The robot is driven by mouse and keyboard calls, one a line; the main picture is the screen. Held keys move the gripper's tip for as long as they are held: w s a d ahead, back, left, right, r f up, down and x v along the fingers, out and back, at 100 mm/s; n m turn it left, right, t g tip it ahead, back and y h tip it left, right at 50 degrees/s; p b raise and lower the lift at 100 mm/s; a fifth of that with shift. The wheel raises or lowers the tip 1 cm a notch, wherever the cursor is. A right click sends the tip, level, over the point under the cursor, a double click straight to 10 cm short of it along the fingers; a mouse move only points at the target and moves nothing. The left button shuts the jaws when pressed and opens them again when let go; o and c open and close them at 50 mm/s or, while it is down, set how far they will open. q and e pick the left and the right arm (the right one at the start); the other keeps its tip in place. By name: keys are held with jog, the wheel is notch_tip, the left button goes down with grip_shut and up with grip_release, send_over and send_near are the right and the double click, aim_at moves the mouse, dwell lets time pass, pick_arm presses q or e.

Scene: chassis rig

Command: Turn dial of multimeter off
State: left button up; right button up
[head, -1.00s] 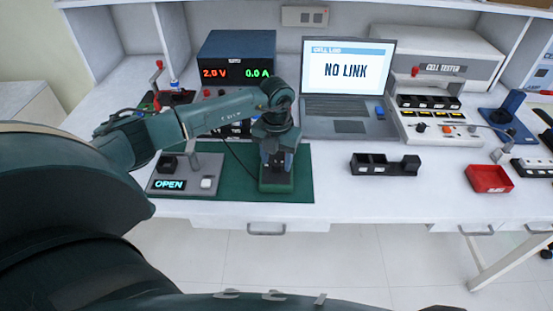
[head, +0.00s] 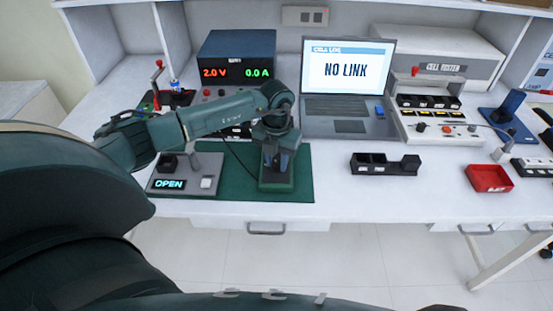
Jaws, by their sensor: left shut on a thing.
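The multimeter (head: 277,185) is a dark green block-like device on the green mat, in the middle left of the head view. My left gripper (head: 275,165) points down onto it from above, and its fingers are shut on the multimeter's dial. The dial itself and most of the meter's face are hidden behind the gripper and wrist, so I cannot read the dial's setting. My right gripper is not in view.
A power supply (head: 236,50) reading 2.0 V and 0.0 A stands behind my arm. A laptop (head: 347,70) shows NO LINK. A grey fixture (head: 205,163) with an OPEN display is left of the meter. A black holder (head: 385,168) and red tray (head: 489,179) lie right.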

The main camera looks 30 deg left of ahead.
pick_arm(q)
jog(key=shift+n, duration=0.3)
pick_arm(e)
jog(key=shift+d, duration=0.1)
pick_arm(q)
jog(key=shift+r+n+p, duration=0.1)
jog(key=shift+n+p, duration=0.3)
jog(key=shift+n, duration=0.5)
jog(key=n+p, duration=0.1)
jog(key=n, duration=0.2)
jog(key=shift+n, duration=0.4)
jog(key=shift+n+p, duration=0.45)
jog(key=shift+n, duration=0.45)
jog(key=shift+w+n, duration=0.1)
jog(key=shift+n, duration=0.4)
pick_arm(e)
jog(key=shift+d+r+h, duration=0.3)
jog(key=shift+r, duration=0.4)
pick_arm(q)
jog(key=o, duration=1)
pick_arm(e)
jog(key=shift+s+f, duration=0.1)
